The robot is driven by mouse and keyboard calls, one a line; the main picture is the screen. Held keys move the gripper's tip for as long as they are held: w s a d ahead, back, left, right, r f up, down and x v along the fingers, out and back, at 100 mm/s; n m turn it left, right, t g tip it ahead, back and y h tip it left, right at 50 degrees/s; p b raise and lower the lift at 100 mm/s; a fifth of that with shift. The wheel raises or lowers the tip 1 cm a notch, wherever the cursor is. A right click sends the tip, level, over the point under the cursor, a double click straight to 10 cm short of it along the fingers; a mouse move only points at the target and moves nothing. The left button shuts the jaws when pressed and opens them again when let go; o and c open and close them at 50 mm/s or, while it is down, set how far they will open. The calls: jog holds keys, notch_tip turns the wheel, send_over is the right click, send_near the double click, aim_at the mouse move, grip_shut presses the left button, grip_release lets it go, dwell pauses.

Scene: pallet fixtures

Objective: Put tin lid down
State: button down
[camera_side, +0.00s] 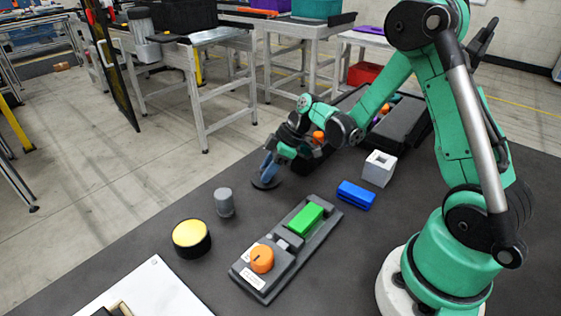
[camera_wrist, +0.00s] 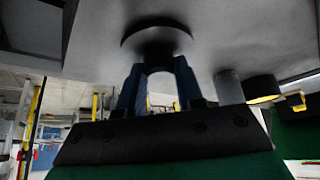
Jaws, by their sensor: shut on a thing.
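The tin lid (camera_side: 265,184) is a dark round disc, low over or on the dark table near its far edge. I cannot tell whether it touches the table. In the wrist view the lid (camera_wrist: 156,34) shows as a black disc with a narrower part below it in the picture, between the fingers. My gripper (camera_side: 269,170) points down with its blue fingers shut on the lid. The fingers also show in the wrist view (camera_wrist: 158,75). The black tin (camera_side: 191,240) with a yellow top stands upright at the front left, apart from the lid.
A grey cylinder (camera_side: 224,203) stands between lid and tin. A grey fixture (camera_side: 270,283) holds a green block (camera_side: 305,219) and an orange knob (camera_side: 261,259). A blue block (camera_side: 356,195), a white hollow cube (camera_side: 379,168) and black bins (camera_side: 405,128) are to the right.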

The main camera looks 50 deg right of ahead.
jog(key=c, duration=0.6)
grip_release()
jog(key=shift+f, duration=0.15)
jog(key=shift+o, duration=0.2)
jog(key=v, duration=1.1)
jog(key=s+a+r+m+t+h, duration=0.3)
jog(key=s+a+m, duration=0.3)
jog(key=a+m, duration=0.3)
jog(key=shift+s+a+r+h, duration=0.25)
jog(key=shift+a+h, duration=0.15)
jog(key=shift+h, duration=0.2)
